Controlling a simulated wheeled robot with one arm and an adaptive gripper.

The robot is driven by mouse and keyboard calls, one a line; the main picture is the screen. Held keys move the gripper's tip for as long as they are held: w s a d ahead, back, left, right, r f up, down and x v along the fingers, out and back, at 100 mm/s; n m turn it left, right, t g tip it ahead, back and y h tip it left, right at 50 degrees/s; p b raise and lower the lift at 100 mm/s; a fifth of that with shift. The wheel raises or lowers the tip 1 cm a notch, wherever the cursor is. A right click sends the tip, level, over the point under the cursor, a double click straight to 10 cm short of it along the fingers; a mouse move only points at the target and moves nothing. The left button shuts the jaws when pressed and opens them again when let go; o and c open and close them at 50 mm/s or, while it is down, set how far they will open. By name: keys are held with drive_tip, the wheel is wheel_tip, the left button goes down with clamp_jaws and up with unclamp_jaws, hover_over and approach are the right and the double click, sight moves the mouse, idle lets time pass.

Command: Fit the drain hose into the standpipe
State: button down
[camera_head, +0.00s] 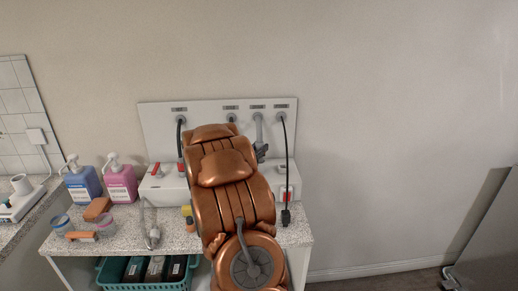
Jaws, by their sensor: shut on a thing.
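A grey hose (259,130) hangs from one of the labelled ports on the white wall panel (152,125); it looks like the drain hose. My gripper (262,152) shows only as a dark part beside my copper-coloured arm, at the lower end of this grey hose, and it is shut on it. My arm hides most of the gripper and the hose's lower end. A white box with red levers (170,187) stands below the panel. I cannot make out the standpipe; the box's middle is behind my arm.
Black hoses (284,150) hang from other ports. Another light grey hose (150,225) lies on the speckled counter (120,240). Blue (82,185) and pink (121,184) pump bottles, small jars and a brush stand left. A teal basket (112,284) is below. The wall right is clear.

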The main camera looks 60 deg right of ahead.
drive_tip(key=shift+f+b, duration=0.4)
drive_tip(key=shift+f, duration=0.35)
drive_tip(key=c, duration=0.8)
unclamp_jaws()
drive_tip(key=a, duration=0.4)
drive_tip(key=s+a, duration=0.1)
drive_tip(key=a, duration=0.7)
drive_tip(key=shift+s+r, duration=0.2)
drive_tip(key=shift+s, duration=0.2)
